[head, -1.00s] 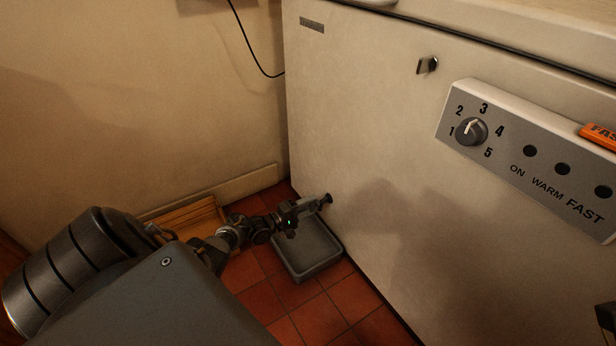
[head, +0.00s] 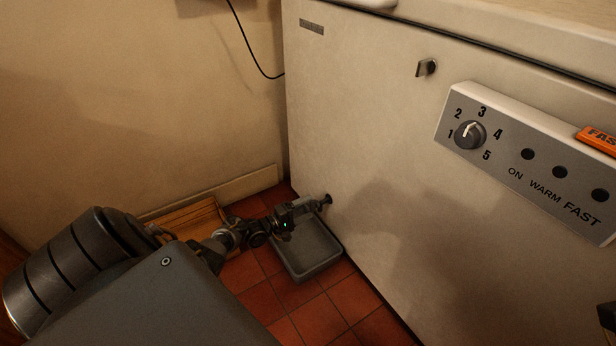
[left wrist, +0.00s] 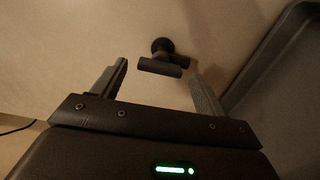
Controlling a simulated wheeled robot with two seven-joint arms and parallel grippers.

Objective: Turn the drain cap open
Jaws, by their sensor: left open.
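The drain cap (head: 327,199) is a small dark fitting low on the white freezer front (head: 380,170), near its left edge. In the left wrist view the cap (left wrist: 163,47) has a round base and a crossbar handle (left wrist: 160,67). My left gripper (head: 311,205) is open in front of the cap. A dark piece at the right edge of the head view (head: 607,318) may be my right gripper, mostly cut off.
A grey tray (head: 338,262) sits on the red tiled floor (head: 310,310) below the cap, close beneath my left gripper. A wall (head: 150,100) with a skirting board (head: 225,190) stands to the left. A control panel (head: 520,165) juts from the freezer front.

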